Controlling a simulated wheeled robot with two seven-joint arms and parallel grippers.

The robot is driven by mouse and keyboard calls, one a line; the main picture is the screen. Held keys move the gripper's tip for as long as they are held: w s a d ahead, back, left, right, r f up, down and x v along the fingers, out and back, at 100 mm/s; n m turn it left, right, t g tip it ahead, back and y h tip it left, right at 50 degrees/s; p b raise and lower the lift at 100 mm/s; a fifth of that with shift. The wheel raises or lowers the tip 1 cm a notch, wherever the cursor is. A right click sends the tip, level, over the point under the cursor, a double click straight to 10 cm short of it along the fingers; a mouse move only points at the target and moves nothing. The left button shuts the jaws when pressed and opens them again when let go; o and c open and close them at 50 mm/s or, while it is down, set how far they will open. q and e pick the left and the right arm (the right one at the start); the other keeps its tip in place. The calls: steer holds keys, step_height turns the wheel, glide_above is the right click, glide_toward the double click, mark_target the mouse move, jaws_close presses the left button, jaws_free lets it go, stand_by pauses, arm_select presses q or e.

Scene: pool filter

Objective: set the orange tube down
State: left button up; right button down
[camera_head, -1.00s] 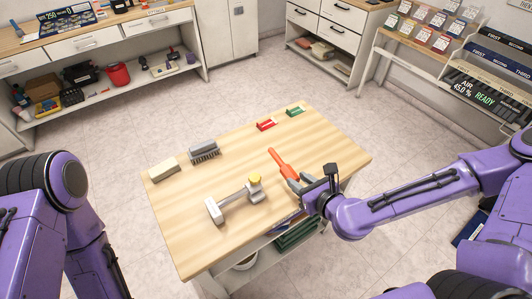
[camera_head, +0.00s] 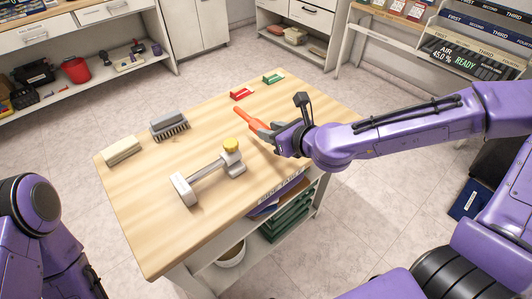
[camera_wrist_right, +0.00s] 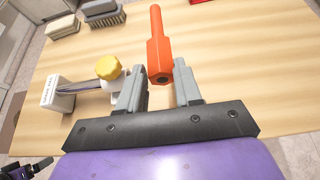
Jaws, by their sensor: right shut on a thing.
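The orange tube (camera_head: 250,120) is over the right part of the wooden table (camera_head: 150,225), its narrow end pointing away from me towards the red block. My right gripper (camera_head: 272,134) is shut on its thicker near end. In the right wrist view the tube (camera_wrist_right: 158,50) sits between the two grey fingers (camera_wrist_right: 160,78), with its open round end facing the camera. I cannot tell whether the tube touches the tabletop. My left arm shows at the lower left, but its gripper is out of view.
A grey clamp-like tool with a yellow knob (camera_head: 231,145) lies left of the tube. A red block (camera_head: 242,93) and a green block (camera_head: 273,77) are at the back edge. A brush (camera_head: 169,125) and a pale block (camera_head: 122,150) are on the left. The front tabletop is bare.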

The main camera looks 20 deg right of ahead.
steer(key=w+f, duration=0.2)
steer(key=w+f+b, duration=0.1)
steer(key=f, duration=0.1)
steer(key=shift+w+f, duration=0.35)
steer(key=shift+w, duration=0.05)
steer(key=f, duration=0.2)
steer(key=shift+w+f+b, duration=0.2)
steer(key=shift+f+b, duration=0.1)
steer(key=shift+f, duration=0.5)
